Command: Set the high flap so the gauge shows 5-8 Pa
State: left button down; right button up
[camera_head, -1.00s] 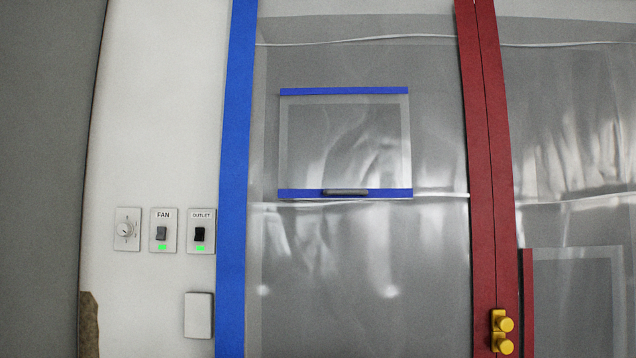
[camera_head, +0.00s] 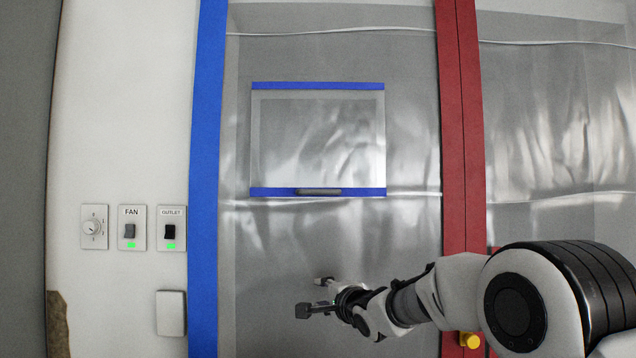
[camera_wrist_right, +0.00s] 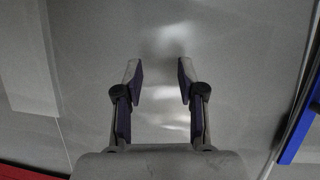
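The high flap (camera_head: 318,140) is a clear rectangular panel in the plastic sheet, with blue strips along its top and bottom edges. A dark grey handle (camera_head: 318,191) sits on its bottom strip. The flap looks flat against the sheet. My right gripper (camera_head: 313,296) is below the flap, apart from it. In the right wrist view my right gripper (camera_wrist_right: 160,72) has its two fingers spread with nothing between them, facing the plastic. No gauge can be made out in these views. My left gripper is not in view.
A white wall at left carries a dial (camera_head: 94,227), a FAN switch (camera_head: 130,230) and an OUTLET switch (camera_head: 168,231), with green lights under the switches. Blue tape (camera_head: 207,150) edges the sheet. A red zipper strip (camera_head: 461,130) runs vertically at right, with a yellow knob (camera_head: 469,340) low on it.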

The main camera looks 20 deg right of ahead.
aim_at(320, 193)
jog(key=s+r+t+p, duration=0.1)
jog(key=s+r+t, duration=0.15)
jog(key=r, duration=0.75)
jog(key=s+r+t, duration=0.1)
jog(key=s+r, duration=0.2)
jog(key=r, duration=0.8)
jog(key=p+x, duration=0.4)
jog(key=x, duration=0.4)
jog(key=shift+d+f, duration=0.1)
jog(key=shift+f, duration=0.05)
jog(key=shift+w+p, duration=0.1)
jog(key=shift+p, duration=0.2)
jog(key=shift+f, duration=0.1)
grip_shut()
